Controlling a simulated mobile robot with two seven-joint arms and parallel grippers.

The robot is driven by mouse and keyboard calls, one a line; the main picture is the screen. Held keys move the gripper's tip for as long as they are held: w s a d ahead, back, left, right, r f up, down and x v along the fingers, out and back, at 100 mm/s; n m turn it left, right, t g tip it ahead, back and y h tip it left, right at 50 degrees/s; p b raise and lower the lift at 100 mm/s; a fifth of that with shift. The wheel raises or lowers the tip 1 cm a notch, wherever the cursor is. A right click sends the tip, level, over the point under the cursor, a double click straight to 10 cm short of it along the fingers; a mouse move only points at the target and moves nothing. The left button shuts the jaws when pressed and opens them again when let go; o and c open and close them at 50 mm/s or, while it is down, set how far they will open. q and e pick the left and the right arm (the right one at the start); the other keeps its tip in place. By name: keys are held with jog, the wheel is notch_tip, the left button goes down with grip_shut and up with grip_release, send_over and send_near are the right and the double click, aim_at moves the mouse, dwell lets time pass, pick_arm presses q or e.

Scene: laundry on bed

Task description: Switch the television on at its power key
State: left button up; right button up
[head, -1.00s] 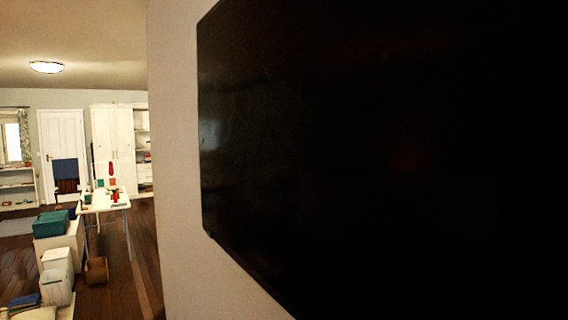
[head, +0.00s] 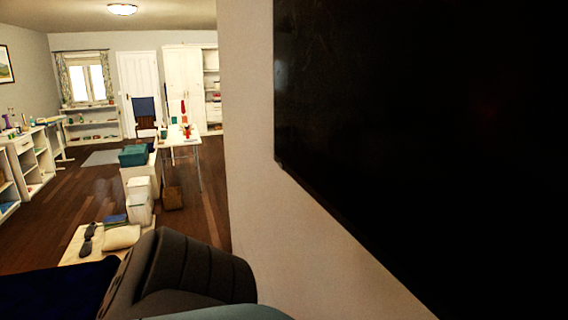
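The television (head: 420,130) is a large black panel on the pale wall, very close on the right of the head view. Its screen is dark, with only faint reflections. Its left edge and part of its lower edge show; the rest runs out of the picture. No power key can be made out. Neither of my grippers can be made out in the view.
A dark ribbed shape (head: 195,268) fills the bottom centre, close up; I cannot tell what it is. Beyond the wall's edge (head: 245,150), a white table (head: 180,138), stacked boxes (head: 139,200) and left-hand shelves (head: 35,160) stand around open wooden floor (head: 85,190).

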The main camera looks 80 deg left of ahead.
pick_arm(q)
grip_shut()
dwell(0.9)
dwell(0.5)
pick_arm(e)
grip_shut()
